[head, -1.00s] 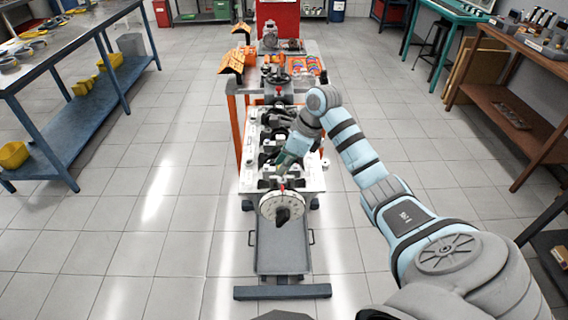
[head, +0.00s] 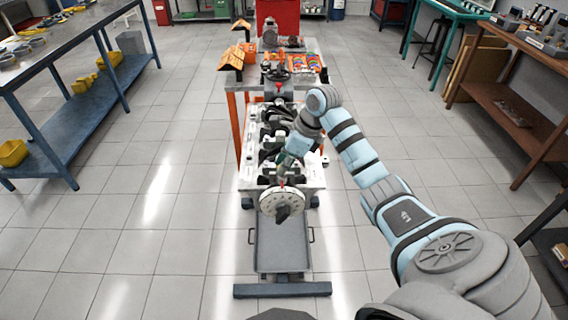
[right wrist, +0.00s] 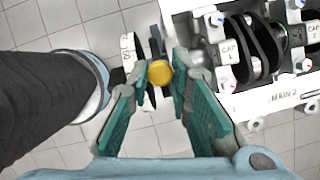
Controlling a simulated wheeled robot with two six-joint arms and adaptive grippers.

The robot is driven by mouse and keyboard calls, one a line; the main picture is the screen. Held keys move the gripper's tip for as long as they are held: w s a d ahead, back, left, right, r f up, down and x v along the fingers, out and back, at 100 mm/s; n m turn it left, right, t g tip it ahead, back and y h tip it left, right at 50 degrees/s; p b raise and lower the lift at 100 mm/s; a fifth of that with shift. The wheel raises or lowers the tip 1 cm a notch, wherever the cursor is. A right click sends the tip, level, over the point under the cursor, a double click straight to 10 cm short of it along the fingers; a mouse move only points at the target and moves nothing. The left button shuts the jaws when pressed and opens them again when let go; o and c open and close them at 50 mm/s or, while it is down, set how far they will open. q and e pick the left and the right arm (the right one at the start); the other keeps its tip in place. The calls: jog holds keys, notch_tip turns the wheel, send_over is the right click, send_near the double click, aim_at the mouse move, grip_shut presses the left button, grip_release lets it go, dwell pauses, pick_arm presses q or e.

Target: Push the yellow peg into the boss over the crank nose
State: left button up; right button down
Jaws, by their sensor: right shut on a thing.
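The yellow peg (right wrist: 159,73) shows as a round yellow head in the right wrist view, between the fingertips of my right gripper (right wrist: 160,84). The gripper is shut on it. In the head view my right gripper (head: 284,164) is at the near end of the engine block (head: 247,166), just above the white degree wheel (head: 270,202) at the crank nose. The wheel shows nearly edge-on beside the peg in the right wrist view (right wrist: 127,50). The boss and the peg's lower end are hidden, so I cannot tell how deep the peg sits. My left gripper is not in view.
Bearing caps (right wrist: 228,53) and the block's white rail (right wrist: 275,97) are close on the right in the wrist view. A grey tray (head: 282,245) lies below the wheel. A cart with orange bins (head: 232,58) stands behind the block. The floor on both sides is clear.

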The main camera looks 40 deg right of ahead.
jog(key=shift+f+b, duration=0.5)
jog(key=shift+f, duration=0.2)
jog(key=c, duration=1.7)
grip_release()
jog(key=shift+r, duration=0.15)
jog(key=shift+r+p, duration=1.25)
jog(key=shift+r, duration=0.15)
jog(key=o, duration=0.5)
jog(key=shift+o, duration=0.2)
